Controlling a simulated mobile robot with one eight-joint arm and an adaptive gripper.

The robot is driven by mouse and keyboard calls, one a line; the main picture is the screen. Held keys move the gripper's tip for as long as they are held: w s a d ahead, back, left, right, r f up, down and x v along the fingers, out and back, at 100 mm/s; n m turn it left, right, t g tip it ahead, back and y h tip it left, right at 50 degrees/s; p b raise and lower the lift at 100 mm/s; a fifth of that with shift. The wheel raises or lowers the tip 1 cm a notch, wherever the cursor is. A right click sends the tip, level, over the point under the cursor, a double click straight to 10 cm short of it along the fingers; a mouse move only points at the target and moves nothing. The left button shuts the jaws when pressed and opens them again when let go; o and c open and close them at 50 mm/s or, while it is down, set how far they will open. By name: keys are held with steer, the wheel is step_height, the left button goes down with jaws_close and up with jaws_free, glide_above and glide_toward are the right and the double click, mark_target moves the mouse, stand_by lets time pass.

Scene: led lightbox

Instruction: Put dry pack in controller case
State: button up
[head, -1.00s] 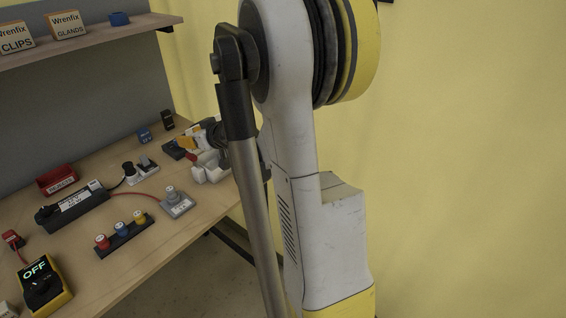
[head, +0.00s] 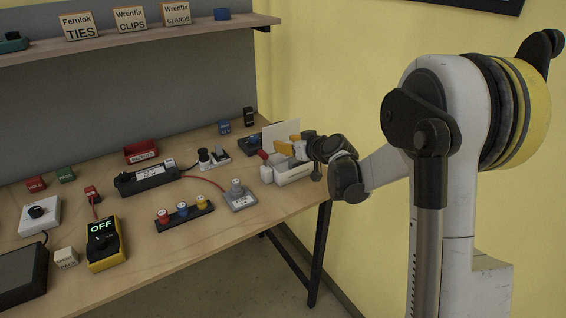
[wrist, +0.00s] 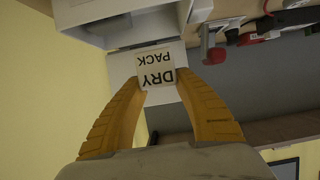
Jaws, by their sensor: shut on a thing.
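The dry pack (wrist: 157,67), a small white block marked DRY PACK, is held between the yellow fingertips of my gripper (wrist: 162,77) in the wrist view; its label reads upside down. The controller case looks to be the white open box (head: 293,174) at the table's right end, with a pale upright panel (head: 281,134) behind it. It shows at the top of the wrist view (wrist: 188,33), just beyond the pack. In the head view my gripper's yellow fingers (head: 289,146) are over or beside the box; the pack itself cannot be made out there. The box's inside is mostly hidden.
A grey dial unit (head: 240,200), a black power strip (head: 146,180), a red bin (head: 141,153) and a row of coloured buttons (head: 184,215) stand left of the case. A shelf (head: 120,45) runs above the table.

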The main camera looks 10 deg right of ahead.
steer(key=f+b, duration=0.1)
steer(key=f, duration=0.1)
steer(key=w+a+f, duration=0.1)
steer(key=f, duration=0.1)
steer(key=a+f+b, duration=0.1)
steer(key=f, duration=0.1)
steer(key=shift+w+b, duration=0.35)
steer(key=shift+w, duration=0.05)
steer(key=shift+r, duration=0.25)
steer(key=shift+f, duration=0.1)
steer(key=shift+f+b, duration=0.45)
steer(key=shift+f, duration=0.05)
steer(key=shift+s, duration=0.1)
steer(key=o, duration=0.8)
steer(key=shift+f, duration=0.1)
steer(key=shift+s, duration=0.1)
